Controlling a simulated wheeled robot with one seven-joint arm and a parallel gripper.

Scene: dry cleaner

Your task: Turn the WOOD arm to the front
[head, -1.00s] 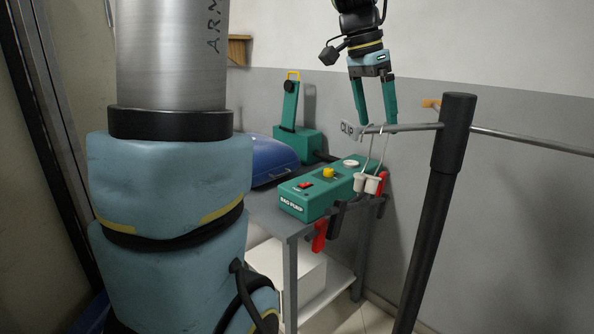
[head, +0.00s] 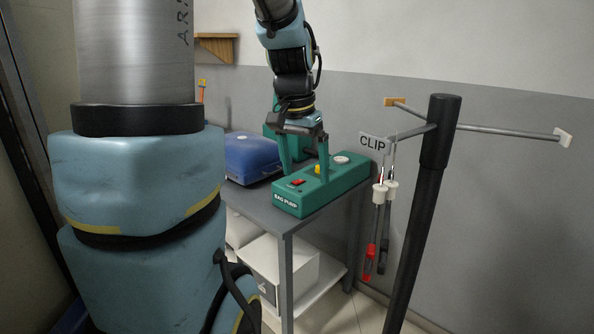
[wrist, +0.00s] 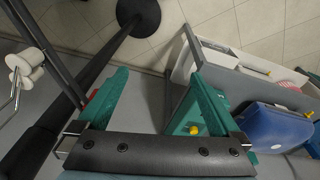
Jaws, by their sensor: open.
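A black post (head: 427,205) carries thin metal arms near its top. One arm reaches left and bears a CLIP sign (head: 373,144); clip hangers (head: 383,192) hang from it. Another arm points back-left and ends in an orange-brown tag (head: 395,102); no WOOD lettering is readable. A third arm reaches right to a white tag (head: 564,137). My gripper (head: 304,167) is open and empty, left of the post and apart from all the arms, in front of or over the green pump. In the wrist view, its green fingers (wrist: 160,88) are spread with nothing between the tips.
The green BAG PUMP box (head: 310,198) sits on a grey table (head: 285,226), beside a blue case (head: 250,160). A white box (head: 280,268) stands on the shelf below. A wooden wall shelf (head: 217,47) is behind. Clear space lies right of the post.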

